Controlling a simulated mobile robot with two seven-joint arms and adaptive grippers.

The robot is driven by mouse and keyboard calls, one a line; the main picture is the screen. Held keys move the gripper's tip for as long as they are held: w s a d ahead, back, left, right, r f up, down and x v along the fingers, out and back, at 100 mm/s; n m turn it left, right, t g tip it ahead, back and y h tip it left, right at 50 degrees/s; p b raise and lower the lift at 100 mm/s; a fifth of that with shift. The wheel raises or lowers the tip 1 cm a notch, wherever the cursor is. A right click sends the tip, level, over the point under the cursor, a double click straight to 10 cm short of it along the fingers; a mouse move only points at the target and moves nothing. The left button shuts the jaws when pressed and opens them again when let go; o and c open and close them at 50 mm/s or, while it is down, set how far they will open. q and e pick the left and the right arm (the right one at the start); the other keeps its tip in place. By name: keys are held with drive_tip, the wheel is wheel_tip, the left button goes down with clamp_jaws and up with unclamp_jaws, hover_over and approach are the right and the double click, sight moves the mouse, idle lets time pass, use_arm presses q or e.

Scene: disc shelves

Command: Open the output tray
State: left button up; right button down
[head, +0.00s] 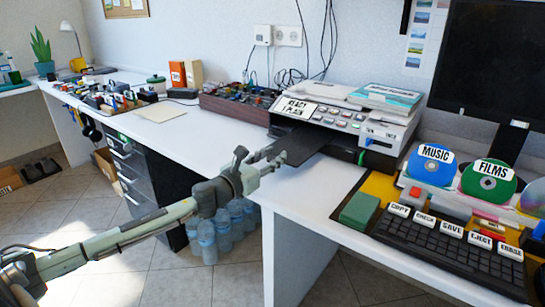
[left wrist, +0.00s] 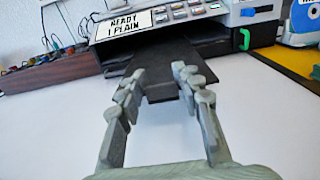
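The printer (head: 350,112) stands on the white desk, with a label reading "READY 1 PLAIN" on its sloping front. Its dark output tray (head: 308,141) sticks out from the front over the desk. In the left wrist view the tray (left wrist: 165,62) has a narrower tab (left wrist: 161,91) at its near end. My left gripper (head: 277,156) is at the tray's near end. Its fingers (left wrist: 158,80) are open, one on each side of the tab, with a gap visible there. I cannot tell whether a fingertip touches the tray. My right gripper is not in view.
A keyboard (head: 450,247), a green block (head: 359,210) and disc stands (head: 431,165) are to the right. A crate of small items (head: 236,106) stands left of the printer. Water bottles (head: 222,232) stand on the floor under the desk. The desk before the printer is clear.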

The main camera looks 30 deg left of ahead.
use_arm(q)
drive_tip(key=shift+o, duration=1.4)
drive_tip(key=shift+s, duration=0.25)
drive_tip(key=s, duration=1.1)
drive_tip(key=shift+s+a, duration=0.25)
drive_tip(key=shift+a, duration=0.2)
